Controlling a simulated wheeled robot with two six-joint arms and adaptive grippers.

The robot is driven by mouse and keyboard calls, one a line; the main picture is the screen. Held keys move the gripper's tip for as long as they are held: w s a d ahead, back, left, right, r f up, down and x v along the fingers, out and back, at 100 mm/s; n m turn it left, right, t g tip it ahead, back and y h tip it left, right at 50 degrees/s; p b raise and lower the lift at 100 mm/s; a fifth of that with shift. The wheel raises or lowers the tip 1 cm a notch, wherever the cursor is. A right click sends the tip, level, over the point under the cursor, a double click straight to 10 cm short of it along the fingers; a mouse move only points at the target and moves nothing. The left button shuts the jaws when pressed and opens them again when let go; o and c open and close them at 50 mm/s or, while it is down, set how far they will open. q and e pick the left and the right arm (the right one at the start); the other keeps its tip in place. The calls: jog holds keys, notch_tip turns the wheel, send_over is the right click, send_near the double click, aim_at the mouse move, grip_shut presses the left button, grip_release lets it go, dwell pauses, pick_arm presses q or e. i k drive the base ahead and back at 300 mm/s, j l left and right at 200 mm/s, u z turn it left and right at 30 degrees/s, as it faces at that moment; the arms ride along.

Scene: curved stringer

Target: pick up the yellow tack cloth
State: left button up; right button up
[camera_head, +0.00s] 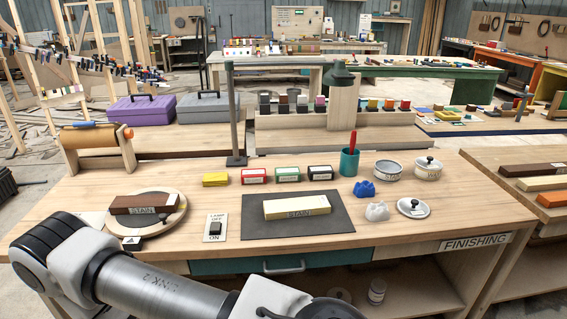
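A small flat yellow block-like thing (215,179), which looks like the folded yellow tack cloth, lies on the wooden finishing bench (180,172). It is left of a row of red, green and black labelled boxes. My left arm comes in from the lower left and crosses the bottom of the view in front of the bench. Its gripper is not visible; the arm runs out of the bottom edge. My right gripper is not in view. Nothing covers the yellow thing.
A red box (254,176), lamp post (235,120) and LAMP OFF/ON switch plate (215,228) are near the yellow thing. A dark mat (262,228) bears a pale block labelled STAIN (297,207). A brown STAIN block (147,204) lies on a round plate. Crumpled blue cloth (364,189) is farther right.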

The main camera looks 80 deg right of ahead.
aim_at(219, 179)
jog(key=z, duration=1.95)
